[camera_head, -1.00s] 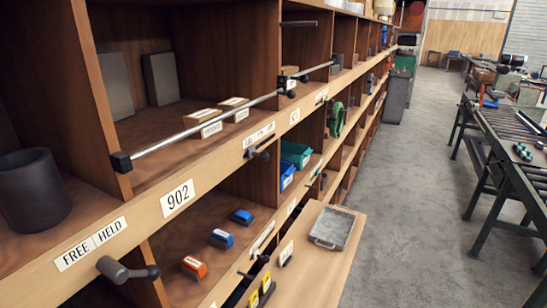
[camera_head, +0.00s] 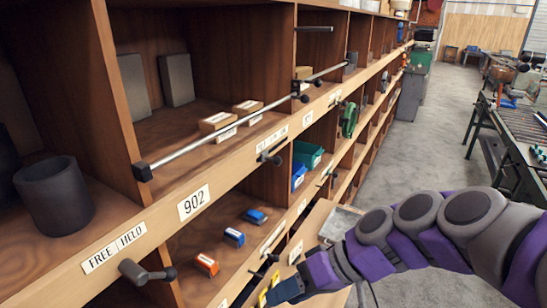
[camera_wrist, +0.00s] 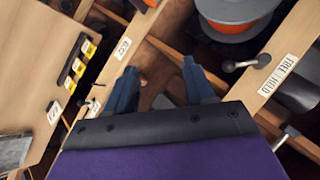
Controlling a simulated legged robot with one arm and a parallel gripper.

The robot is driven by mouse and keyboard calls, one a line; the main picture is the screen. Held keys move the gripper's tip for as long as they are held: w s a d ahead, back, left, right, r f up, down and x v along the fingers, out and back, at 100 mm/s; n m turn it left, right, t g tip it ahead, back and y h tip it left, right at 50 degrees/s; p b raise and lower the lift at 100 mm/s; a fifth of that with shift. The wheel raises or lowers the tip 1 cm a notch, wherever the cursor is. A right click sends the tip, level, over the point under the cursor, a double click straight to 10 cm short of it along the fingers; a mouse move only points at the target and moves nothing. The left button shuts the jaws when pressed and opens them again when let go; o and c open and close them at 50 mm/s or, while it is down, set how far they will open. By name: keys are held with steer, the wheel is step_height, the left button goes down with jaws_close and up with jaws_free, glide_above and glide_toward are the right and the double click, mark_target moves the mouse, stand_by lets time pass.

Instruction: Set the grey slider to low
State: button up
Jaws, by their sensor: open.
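I cannot tell for certain which part is the grey slider, and I can read no "low" mark. A dark grey knob on a short bar (camera_head: 270,156) sits on the shelf front below a small, unreadable label strip. A grey lever (camera_head: 146,272) sits under the FREE/HELD label (camera_head: 114,248); its knob end shows in the wrist view (camera_wrist: 246,63). My gripper (camera_head: 284,291) is low in front of the shelf, beside the yellow-marked parts. In the wrist view its blue fingers (camera_wrist: 162,85) are apart and empty, over the shelf compartments.
A pull-out board with a metal tray (camera_head: 340,222) projects from the shelf. A black strip with yellow blocks (camera_wrist: 78,63) lies left of my fingers. A metal rail (camera_head: 225,127) crosses the upper compartment. The aisle floor (camera_head: 420,140) is clear.

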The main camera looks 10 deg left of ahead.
steer(key=w+a+r+n+t+y+p, duration=0.15)
steer(key=w+r+y, duration=0.45)
steer(key=w, duration=0.7)
steer(key=m+t+y+p, duration=0.2)
steer(key=t, duration=0.4)
glide_toward(272, 159)
steer(key=x, duration=0.3)
steer(key=p+x, duration=0.1)
steer(key=x, duration=0.6)
steer(key=shift+w+f, duration=0.25)
steer(key=shift+w, duration=0.05)
steer(key=shift+c, duration=0.3)
jaws_close()
